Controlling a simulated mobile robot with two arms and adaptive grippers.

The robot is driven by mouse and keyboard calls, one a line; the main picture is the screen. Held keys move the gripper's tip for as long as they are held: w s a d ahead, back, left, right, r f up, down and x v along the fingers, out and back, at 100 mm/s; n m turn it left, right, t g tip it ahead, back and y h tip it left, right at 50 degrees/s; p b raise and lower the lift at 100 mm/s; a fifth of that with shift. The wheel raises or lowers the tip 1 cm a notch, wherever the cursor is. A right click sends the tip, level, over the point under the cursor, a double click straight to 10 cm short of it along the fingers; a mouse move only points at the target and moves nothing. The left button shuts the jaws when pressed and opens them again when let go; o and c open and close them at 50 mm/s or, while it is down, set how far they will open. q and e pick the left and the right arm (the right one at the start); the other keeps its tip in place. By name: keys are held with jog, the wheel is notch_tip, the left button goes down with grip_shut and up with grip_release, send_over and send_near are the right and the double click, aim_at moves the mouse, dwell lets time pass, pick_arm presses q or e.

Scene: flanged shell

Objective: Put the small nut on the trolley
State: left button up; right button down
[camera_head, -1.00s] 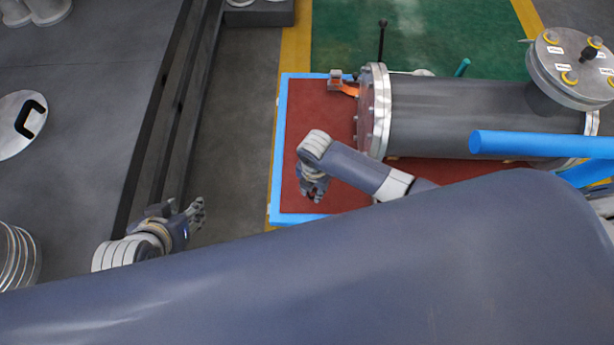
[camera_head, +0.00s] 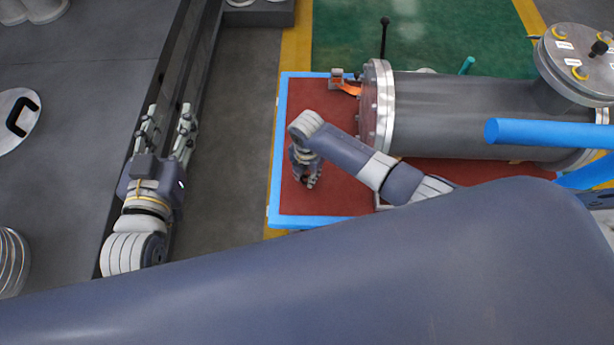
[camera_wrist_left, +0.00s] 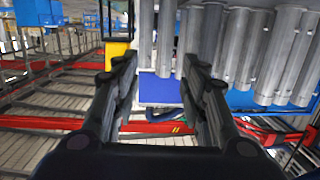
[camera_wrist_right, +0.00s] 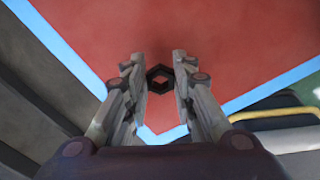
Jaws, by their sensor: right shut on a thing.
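The small nut (camera_wrist_right: 160,70) is a dark hexagonal ring between the fingertips of my right gripper (camera_wrist_right: 159,85) in the right wrist view. That gripper is shut on it. In the head view my right gripper (camera_head: 308,182) points down over the near left part of the trolley (camera_head: 325,115), which has a red top and a blue rim. The nut cannot be made out there, and its height above the red top is hard to tell. My left gripper (camera_head: 170,115) is open and empty, left of the trolley; its parted fingers (camera_wrist_left: 160,85) also show in the left wrist view.
A grey flanged shell (camera_head: 460,112) lies across the trolley's right part. A small orange-grey clamp-like part (camera_head: 343,82) sits near the far rim. Blue bars (camera_head: 545,132) stand at the right. The red top left of the shell is mostly bare.

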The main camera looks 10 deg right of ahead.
pick_arm(q)
jog(key=shift+w+d+r+t+h+b, duration=0.15)
jog(key=shift+r+t, duration=0.25)
jog(key=shift+r, duration=0.4)
jog(key=shift+d+r+t+h+b, duration=0.1)
jog(key=shift+r+t+h, duration=0.1)
jog(key=shift+r+t, duration=0.4)
jog(key=shift+w+d+r+t+h+b, duration=0.1)
jog(key=shift+d+r+t+h, duration=0.1)
jog(key=shift+r, duration=0.75)
pick_arm(e)
jog(key=shift+f, duration=0.8)
jog(key=shift+f, duration=0.15)
jog(key=c, duration=1.3)
grip_release()
jog(key=shift+c, duration=0.2)
pick_arm(q)
jog(key=shift+r, duration=0.25)
